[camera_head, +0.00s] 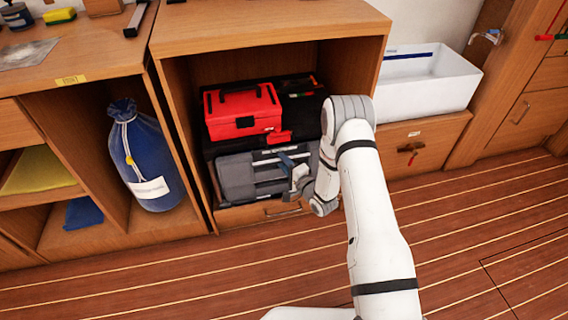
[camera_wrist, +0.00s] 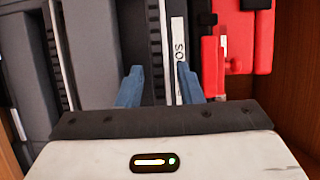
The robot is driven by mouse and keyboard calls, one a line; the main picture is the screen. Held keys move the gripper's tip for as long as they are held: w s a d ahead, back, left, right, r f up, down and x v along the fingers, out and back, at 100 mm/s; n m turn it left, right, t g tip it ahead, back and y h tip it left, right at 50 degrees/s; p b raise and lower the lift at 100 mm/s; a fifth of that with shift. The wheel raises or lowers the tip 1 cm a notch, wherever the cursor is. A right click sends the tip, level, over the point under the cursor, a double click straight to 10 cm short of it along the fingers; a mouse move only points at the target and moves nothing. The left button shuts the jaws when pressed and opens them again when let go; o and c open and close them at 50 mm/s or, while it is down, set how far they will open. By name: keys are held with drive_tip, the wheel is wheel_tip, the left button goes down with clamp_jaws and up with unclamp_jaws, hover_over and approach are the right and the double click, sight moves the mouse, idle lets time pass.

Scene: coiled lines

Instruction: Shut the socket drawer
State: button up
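A dark tool chest (camera_head: 235,170) with grey drawer fronts stands inside the wooden cabinet bay. In the wrist view, which is turned sideways, a white label strip (camera_wrist: 179,45) reading "SO" marks the socket drawer; the rest of the word is hidden by a finger. In the head view the drawer front is partly behind my arm, and how far it stands out is hard to tell. My gripper (camera_head: 289,164) is at the right part of the chest's front. In the wrist view my gripper (camera_wrist: 158,85) has its blue fingers apart, with nothing clearly held; contact with the drawer cannot be told.
A red toolbox (camera_head: 243,110) sits on top of the chest. The cabinet's wooden side wall (camera_head: 178,135) is close on the left. A blue bag (camera_head: 147,165) stands in the neighbouring bay. A white bin (camera_head: 430,88) is at right. The plank floor in front is clear.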

clamp_jaws()
idle(0.3)
